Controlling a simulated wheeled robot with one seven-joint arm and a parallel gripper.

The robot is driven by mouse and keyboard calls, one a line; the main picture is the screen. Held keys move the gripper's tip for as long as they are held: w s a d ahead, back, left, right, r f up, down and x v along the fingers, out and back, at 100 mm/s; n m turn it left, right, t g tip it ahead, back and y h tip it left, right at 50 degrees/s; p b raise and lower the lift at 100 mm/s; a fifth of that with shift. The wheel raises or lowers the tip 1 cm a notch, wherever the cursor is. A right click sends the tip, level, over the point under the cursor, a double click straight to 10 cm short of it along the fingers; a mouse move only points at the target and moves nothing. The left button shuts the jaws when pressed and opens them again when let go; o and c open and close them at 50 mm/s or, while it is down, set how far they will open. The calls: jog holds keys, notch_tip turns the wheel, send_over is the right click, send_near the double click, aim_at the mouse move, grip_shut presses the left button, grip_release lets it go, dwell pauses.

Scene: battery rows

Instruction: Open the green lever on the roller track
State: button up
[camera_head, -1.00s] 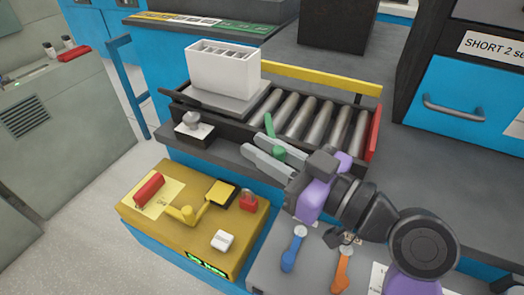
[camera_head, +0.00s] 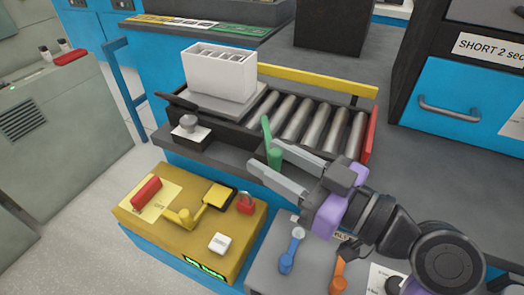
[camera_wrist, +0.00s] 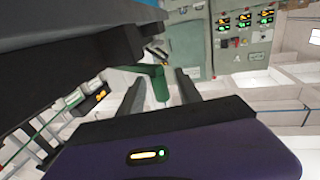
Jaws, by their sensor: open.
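The green lever (camera_head: 266,135) stands at the front edge of the roller track (camera_head: 312,125), its upper part tilted up and left. It also shows in the wrist view (camera_wrist: 159,85), between and beyond my two fingers. My gripper (camera_head: 263,168) has a purple and grey body and two grey fingers, spread apart and empty. It is in front of the track, with the lever's lower green part (camera_head: 275,157) close to the far finger. I cannot tell whether that finger touches the lever.
A white divided box (camera_head: 219,76) sits on a grey plate at the track's left end. A yellow panel (camera_head: 150,220) with red, yellow and white controls lies below. A red end stop (camera_head: 371,135) closes the track's right end.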

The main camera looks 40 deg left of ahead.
jog(key=shift+d, duration=2.4)
jog(key=shift+c, duration=0.4)
